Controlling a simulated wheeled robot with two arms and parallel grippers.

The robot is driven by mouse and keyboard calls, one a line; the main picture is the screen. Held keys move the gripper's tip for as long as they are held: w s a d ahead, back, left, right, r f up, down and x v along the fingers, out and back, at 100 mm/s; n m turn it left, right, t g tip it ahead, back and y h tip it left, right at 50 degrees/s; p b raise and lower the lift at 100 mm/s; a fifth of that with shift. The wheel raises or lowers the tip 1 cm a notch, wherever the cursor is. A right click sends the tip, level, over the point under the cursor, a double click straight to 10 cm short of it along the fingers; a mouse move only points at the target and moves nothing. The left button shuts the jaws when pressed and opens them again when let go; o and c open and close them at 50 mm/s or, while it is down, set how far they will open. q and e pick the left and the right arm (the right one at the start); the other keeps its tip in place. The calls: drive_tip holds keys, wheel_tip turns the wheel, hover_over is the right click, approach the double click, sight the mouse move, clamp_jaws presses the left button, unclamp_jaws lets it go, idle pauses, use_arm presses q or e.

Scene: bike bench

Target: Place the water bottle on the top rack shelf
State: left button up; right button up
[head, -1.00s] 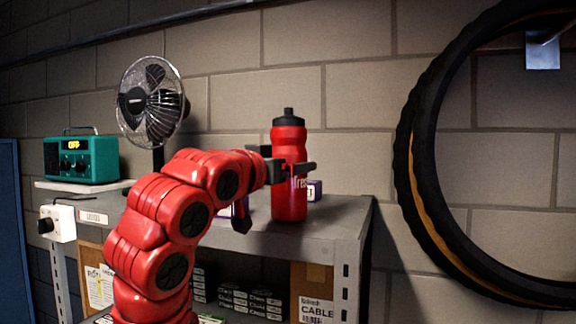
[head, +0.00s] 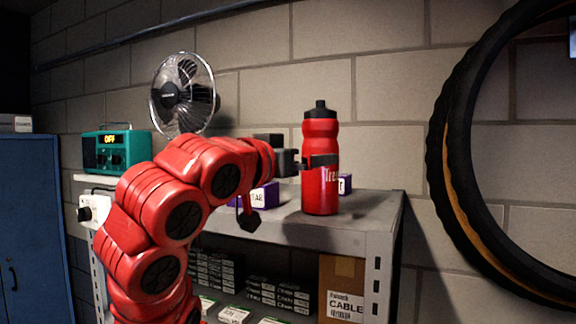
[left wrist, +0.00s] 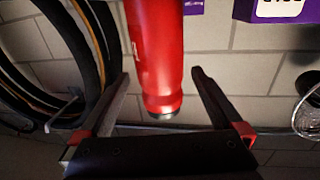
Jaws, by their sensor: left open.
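The red water bottle (head: 320,185) with a black cap stands upright on the grey top rack shelf (head: 350,234), near its right end. My left gripper (head: 326,160) is at the bottle's upper body, with one dark finger crossing in front of it. In the left wrist view the bottle (left wrist: 157,50) appears upside down between the two spread fingers (left wrist: 158,73), with gaps on both sides. The far finger is hidden behind the bottle in the head view. My right gripper is not in view.
Purple boxes (head: 262,197) stand on the shelf left of and behind the bottle. A fan (head: 183,95) and a teal radio (head: 117,151) are further left. A tire (head: 445,170) hangs on the wall to the right. Dark boxes and a cardboard box (head: 341,290) fill the lower shelf.

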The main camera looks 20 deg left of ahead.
use_arm(q)
drive_tip(key=s+a, duration=0.1)
drive_tip(key=s, duration=0.5)
drive_tip(key=shift+s, duration=0.25)
drive_tip(key=shift+a, duration=0.1)
